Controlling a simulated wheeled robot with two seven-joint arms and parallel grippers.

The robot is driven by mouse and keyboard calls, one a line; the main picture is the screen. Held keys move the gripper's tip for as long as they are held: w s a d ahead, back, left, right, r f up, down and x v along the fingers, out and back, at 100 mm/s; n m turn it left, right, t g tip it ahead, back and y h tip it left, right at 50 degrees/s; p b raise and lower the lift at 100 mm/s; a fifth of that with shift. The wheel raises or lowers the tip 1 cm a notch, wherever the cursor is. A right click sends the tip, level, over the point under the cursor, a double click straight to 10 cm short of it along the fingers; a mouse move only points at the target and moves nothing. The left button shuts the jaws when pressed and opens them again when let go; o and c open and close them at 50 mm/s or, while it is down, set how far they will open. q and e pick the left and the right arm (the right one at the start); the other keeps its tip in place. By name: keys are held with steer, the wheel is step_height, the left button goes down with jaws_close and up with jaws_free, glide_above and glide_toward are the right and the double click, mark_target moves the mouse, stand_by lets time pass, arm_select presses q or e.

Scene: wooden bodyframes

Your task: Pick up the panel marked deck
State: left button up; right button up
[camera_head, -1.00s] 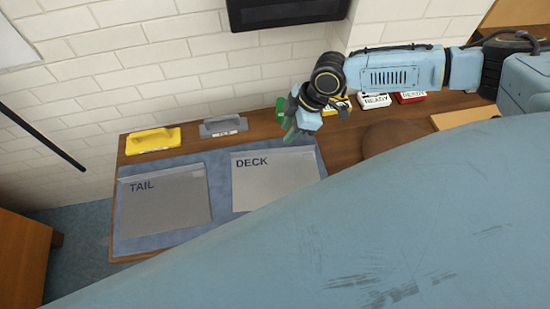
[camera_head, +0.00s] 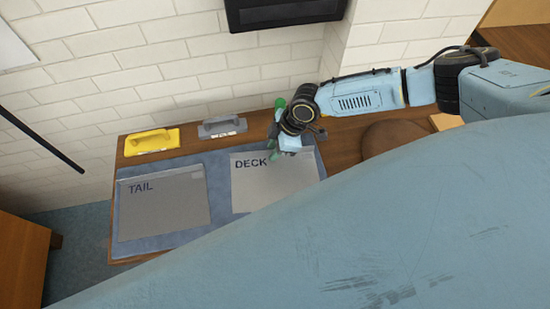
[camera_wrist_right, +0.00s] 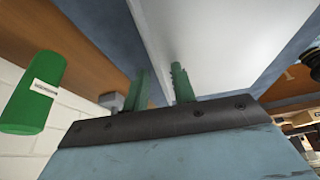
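The panel marked DECK (camera_head: 265,190) is a flat grey sheet lying on the blue mat (camera_head: 222,170), right of the panel marked TAIL (camera_head: 165,210). My right gripper (camera_head: 273,154) is at the DECK panel's far edge, beside its lettering. In the right wrist view, its green fingers (camera_wrist_right: 163,90) are apart, with the pale panel (camera_wrist_right: 225,40) close to them and its edge running toward the gap. I cannot tell whether they touch it. My left gripper is not in view.
A green object with a white label (camera_wrist_right: 35,92) is beside the gripper in the wrist view. A large blue part of my body covers the lower right.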

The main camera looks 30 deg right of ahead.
jaws_close()
steer(key=shift+r, duration=0.15)
